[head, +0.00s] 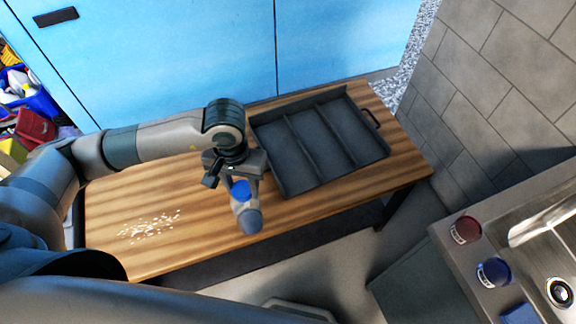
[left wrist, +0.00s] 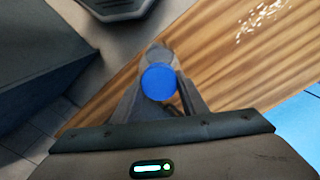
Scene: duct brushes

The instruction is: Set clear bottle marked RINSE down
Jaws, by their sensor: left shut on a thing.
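My left gripper (head: 242,190) is shut on a clear, greyish bottle (head: 250,219) with a blue cap. The bottle is over the front edge of the wooden table (head: 185,225), just left of the dark tray. I cannot tell whether its base touches the wood. In the left wrist view the blue cap (left wrist: 160,82) sits between the two fingers of the gripper (left wrist: 157,75), and the bottle's body shows beyond it (left wrist: 156,54). No RINSE marking is readable. My right gripper is not in view.
An empty grey tray (head: 284,184) with three compartments stands on the table's right part. White bits (head: 150,227) lie scattered on the left part. A dark red jar (head: 466,229) and a blue jar (head: 493,272) stand by the sink (head: 545,232). Bare wood lies between bits and bottle.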

